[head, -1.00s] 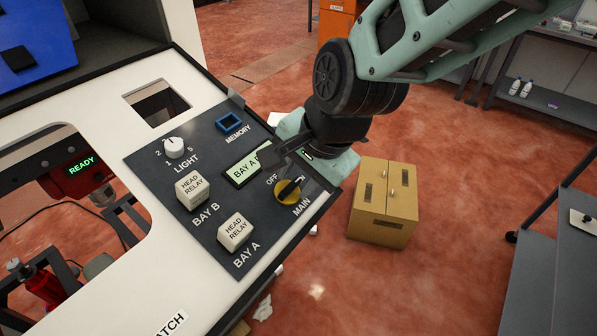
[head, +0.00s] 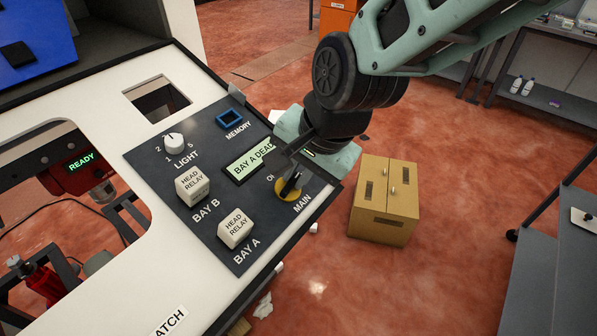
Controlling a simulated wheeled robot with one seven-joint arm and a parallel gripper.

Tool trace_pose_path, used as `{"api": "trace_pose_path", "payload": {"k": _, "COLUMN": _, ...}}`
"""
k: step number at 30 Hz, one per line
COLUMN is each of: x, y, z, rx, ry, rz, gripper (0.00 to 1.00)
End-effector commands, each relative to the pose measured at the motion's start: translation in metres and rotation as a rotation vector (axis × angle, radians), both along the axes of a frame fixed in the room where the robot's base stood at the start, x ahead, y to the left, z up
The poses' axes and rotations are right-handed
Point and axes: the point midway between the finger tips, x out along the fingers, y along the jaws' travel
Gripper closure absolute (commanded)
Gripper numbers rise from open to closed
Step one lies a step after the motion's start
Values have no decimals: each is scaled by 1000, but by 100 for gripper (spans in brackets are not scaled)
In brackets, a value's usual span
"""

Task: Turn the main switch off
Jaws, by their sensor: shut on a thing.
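The main switch (head: 288,192) is a round yellow base with a dark raised handle, at the right end of the dark control panel, above the label MAIN. My gripper (head: 293,176) comes down over it from above right and is shut on its handle. The fingers hide part of the handle and most of the position lettering, so I cannot read which position it points to. The display (head: 248,160) beside it reads "BAY A DEAD", its right end close to my gripper.
The dark panel (head: 208,222) also carries a light knob (head: 174,143), two white head relay buttons (head: 192,188) (head: 235,228) and a blue-framed memory slot (head: 230,118). A cardboard box (head: 385,200) stands on the red floor to the right. A READY display (head: 81,162) glows at left.

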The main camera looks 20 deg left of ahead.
Motion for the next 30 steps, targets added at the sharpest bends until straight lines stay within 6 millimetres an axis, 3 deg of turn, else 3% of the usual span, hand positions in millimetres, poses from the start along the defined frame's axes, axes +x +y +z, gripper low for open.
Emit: {"api": "trace_pose_path", "payload": {"k": 30, "x": -1, "y": 8, "z": 2, "rx": -136, "ry": -329, "rz": 879, "gripper": 100}}
